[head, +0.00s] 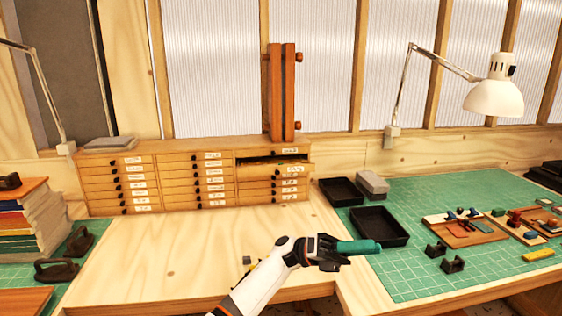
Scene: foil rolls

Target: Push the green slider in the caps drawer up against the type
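The wooden drawer cabinet (155,172) stands at the back of the left bench, with small labels on its drawer fronts. In its right column one upper drawer (291,169) is pulled out a little, below a dark gap. Its label is too small to read for certain. The green slider and the type cannot be made out from here. My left gripper (334,251) is in front of the bench's right part, well in front of the cabinet, with its dark fingers closed around a teal green roll (360,246). My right gripper is not in view.
Two black trays (380,226) and a grey block (372,184) lie on the green mat (415,275) at right. Small boards with coloured pieces (465,232) lie further right. Stacked books (25,225) stand at left. The bare wood before the cabinet is mostly clear.

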